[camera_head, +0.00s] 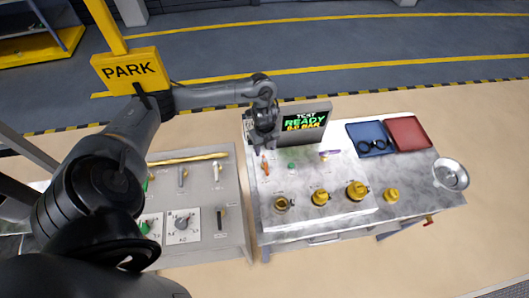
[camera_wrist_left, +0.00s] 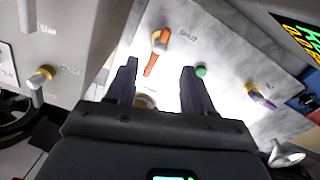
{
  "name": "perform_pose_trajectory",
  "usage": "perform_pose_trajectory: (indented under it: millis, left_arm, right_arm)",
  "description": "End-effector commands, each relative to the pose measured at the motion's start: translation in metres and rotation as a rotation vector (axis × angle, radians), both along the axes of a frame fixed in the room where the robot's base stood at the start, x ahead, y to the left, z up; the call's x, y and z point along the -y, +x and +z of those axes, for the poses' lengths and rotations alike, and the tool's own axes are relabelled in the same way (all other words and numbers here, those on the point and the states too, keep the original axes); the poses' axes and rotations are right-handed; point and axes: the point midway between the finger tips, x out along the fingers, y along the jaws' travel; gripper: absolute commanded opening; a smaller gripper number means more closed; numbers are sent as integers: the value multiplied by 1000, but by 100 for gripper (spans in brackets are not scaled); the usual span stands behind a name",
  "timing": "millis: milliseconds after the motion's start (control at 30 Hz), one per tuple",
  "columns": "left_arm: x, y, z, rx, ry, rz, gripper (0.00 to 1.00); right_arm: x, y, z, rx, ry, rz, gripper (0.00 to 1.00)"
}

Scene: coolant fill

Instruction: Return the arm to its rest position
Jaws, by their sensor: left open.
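My left arm comes in from the left of the head view and reaches over the workbench. Its gripper (camera_head: 264,146) hangs above the back left of the bench panel, left of the display. In the left wrist view the gripper (camera_wrist_left: 158,68) has its two fingers spread apart with nothing between them. An orange valve handle (camera_wrist_left: 151,64) shows beyond the fingers; it also shows below the gripper in the head view (camera_head: 265,168). A green button (camera_wrist_left: 201,71) shows beyond the right finger. My right gripper is in neither view.
The display (camera_head: 305,121) reads "READY" and stands right beside the gripper. A purple handle (camera_head: 330,153), yellow caps (camera_head: 357,190), a blue tray (camera_head: 363,131), a red tray (camera_head: 408,133) and a metal funnel (camera_head: 451,174) are on the bench. A grey valve panel (camera_head: 200,250) stands left. A yellow PARK sign (camera_head: 128,70) is behind my arm.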

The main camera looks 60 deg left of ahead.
Motion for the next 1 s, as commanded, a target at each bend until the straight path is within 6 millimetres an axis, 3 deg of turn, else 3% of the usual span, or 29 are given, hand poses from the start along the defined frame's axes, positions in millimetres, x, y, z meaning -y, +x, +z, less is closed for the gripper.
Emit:
perform_pose_trajectory:
  millis: [200,567,733,867,967,1000]
  left_arm:
    - [0,0,9,0,1,0,52]
    - [0,0,9,0,0,0,52]
    - [1,-14,1,-31,-2,-2,52]
    - [25,-44,-25,-104,-40,-19,52]
    - [65,-78,-50,-173,-107,-43,52]
    - [86,-92,-58,-195,-144,-58,52]
  right_arm:
    - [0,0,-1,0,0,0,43]
    - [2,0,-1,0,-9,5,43]
    - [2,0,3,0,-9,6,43]
    - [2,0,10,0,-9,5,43]
    - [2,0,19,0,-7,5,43]
    - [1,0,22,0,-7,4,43]
